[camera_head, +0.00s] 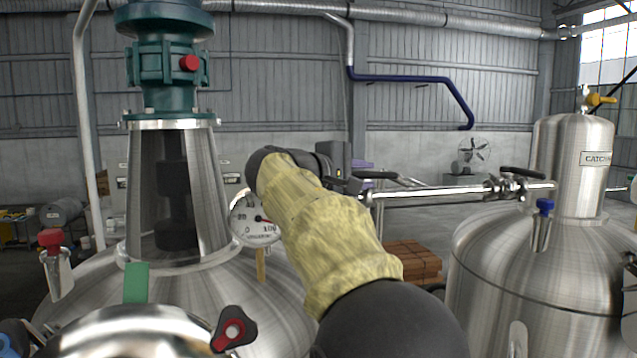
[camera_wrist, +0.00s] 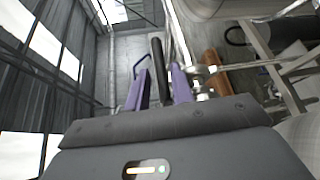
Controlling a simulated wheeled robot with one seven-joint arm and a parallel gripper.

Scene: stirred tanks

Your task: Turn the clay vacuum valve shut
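My gripper (camera_wrist: 160,88) has two purple fingers, seen spread apart in the wrist view. A black lever handle (camera_wrist: 157,60) runs between them, with a gap at least on the left; I cannot tell whether either finger touches it. In the head view my gripper (camera_head: 369,174) is at the left end of a horizontal steel pipe, around a black valve lever (camera_head: 378,175). My arm hides much of this valve's body. No label or clay colour shows on it. The lever lies roughly in line with the pipe.
A second black-levered valve (camera_head: 510,184) is on the pipe near the catch tank (camera_head: 572,150). A pressure gauge (camera_head: 252,220) and the left steel tank (camera_head: 285,295) are close to my arm. The right tank (camera_head: 530,265) has a blue-handled valve (camera_head: 544,208). Brown stacked material (camera_head: 412,262) stands behind.

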